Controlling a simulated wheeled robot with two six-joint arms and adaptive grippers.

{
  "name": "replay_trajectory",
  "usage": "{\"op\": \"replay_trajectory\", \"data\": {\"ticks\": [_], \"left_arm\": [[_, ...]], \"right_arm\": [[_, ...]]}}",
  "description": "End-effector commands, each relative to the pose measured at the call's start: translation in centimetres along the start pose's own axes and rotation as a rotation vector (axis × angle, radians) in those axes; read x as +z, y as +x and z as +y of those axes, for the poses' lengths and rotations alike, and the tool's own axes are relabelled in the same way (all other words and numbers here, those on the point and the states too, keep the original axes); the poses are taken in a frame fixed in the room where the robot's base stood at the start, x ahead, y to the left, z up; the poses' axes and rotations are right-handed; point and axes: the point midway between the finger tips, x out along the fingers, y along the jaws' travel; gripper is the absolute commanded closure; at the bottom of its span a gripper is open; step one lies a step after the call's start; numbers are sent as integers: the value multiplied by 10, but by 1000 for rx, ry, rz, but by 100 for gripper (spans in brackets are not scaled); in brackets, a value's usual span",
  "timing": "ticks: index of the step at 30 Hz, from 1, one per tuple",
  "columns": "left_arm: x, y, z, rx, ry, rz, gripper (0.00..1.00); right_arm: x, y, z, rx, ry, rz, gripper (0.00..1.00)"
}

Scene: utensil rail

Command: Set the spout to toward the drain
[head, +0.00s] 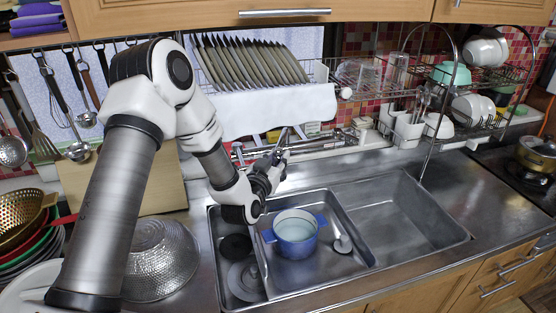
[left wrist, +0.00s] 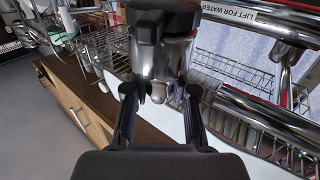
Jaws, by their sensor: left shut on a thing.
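The chrome faucet (head: 300,150) stands at the back edge of the steel sink, mostly behind my left gripper (head: 281,157). In the left wrist view, a chrome spout piece with a black top (left wrist: 163,45) sits between the two fingers of my left gripper (left wrist: 160,97), which is shut on it. A chrome tube labelled "LIFT FOR WATER" (left wrist: 245,14) runs at the right of that view. In the sink's left part are a dark round piece (head: 235,247) and a grey round piece (head: 245,281); I cannot tell which is the drain. My right gripper is not in view.
The right basin (head: 400,225) is empty. A plate rack (head: 250,65) hangs above. A hammered metal bowl (head: 160,262) is left of the sink.

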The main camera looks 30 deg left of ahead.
Motion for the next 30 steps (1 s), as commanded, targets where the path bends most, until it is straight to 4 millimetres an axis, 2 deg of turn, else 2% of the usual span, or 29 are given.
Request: {"op": "replay_trajectory", "data": {"ticks": [1,15,16,17,18,30], "left_arm": [[-10,3,-2,-7,1,27,100],[-11,3,-2,-7,0,27,100],[-11,3,-2,-7,0,27,64],[-11,3,-2,-7,0,27,53],[-11,3,-2,-7,0,27,50],[-10,2,-2,-8,-1,26,50]], "right_arm": [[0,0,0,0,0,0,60],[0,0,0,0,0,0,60],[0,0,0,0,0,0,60],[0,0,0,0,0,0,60],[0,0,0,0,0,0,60],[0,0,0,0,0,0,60]]}}
